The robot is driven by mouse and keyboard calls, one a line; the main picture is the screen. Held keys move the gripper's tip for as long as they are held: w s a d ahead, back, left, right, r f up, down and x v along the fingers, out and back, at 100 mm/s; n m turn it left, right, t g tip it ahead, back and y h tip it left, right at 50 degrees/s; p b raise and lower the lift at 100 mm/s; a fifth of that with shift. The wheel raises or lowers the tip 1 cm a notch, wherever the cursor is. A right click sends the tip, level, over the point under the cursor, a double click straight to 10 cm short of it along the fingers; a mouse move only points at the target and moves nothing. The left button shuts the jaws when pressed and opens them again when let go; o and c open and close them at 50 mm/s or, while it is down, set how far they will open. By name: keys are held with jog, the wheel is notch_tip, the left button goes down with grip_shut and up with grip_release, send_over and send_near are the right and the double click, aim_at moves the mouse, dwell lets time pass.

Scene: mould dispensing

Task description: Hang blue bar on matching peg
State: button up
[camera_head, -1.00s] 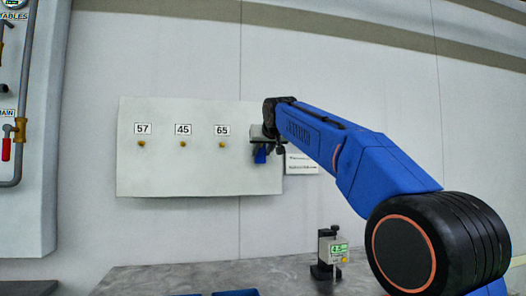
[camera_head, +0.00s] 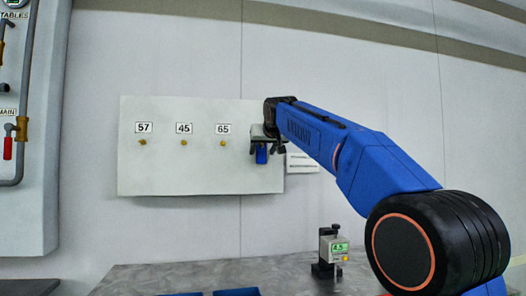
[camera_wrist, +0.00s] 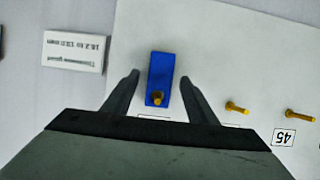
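The blue bar (camera_wrist: 160,76) hangs against the white board, with a brass peg (camera_wrist: 157,98) showing through it near its label end. In the head view the lower part of the bar (camera_head: 262,155) shows below my gripper. My gripper (camera_wrist: 159,88) is open, one finger on each side of the bar with visible gaps. It also shows at the board's right end in the head view (camera_head: 267,147). The label at this peg is mostly hidden by my gripper.
The white board (camera_head: 190,175) also carries bare brass pegs labelled 57 (camera_head: 143,143), 45 (camera_head: 184,143) and 65 (camera_head: 223,143). A printed sign (camera_wrist: 75,52) is beside the board. A gauge with a green display (camera_head: 337,250) stands on the grey table (camera_head: 200,278) below.

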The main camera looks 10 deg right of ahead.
jog(key=shift+s, duration=0.1)
jog(key=v, duration=1.7)
jog(key=s+d+f+g, duration=0.2)
jog(key=s+f, duration=1.1)
jog(key=f, duration=0.7)
jog(key=s+d+f+g, duration=0.2)
jog(key=s+f+g, duration=0.2)
jog(key=s+f, duration=0.9)
jog(key=s+d+f+g, duration=0.2)
jog(key=s+f, duration=1.1)
jog(key=f, duration=1.4)
jog(key=shift+s+d+f+g, duration=0.25)
jog(key=shift+d+g, duration=0.15)
jog(key=shift+d, duration=0.1)
jog(key=shift+w, duration=0.1)
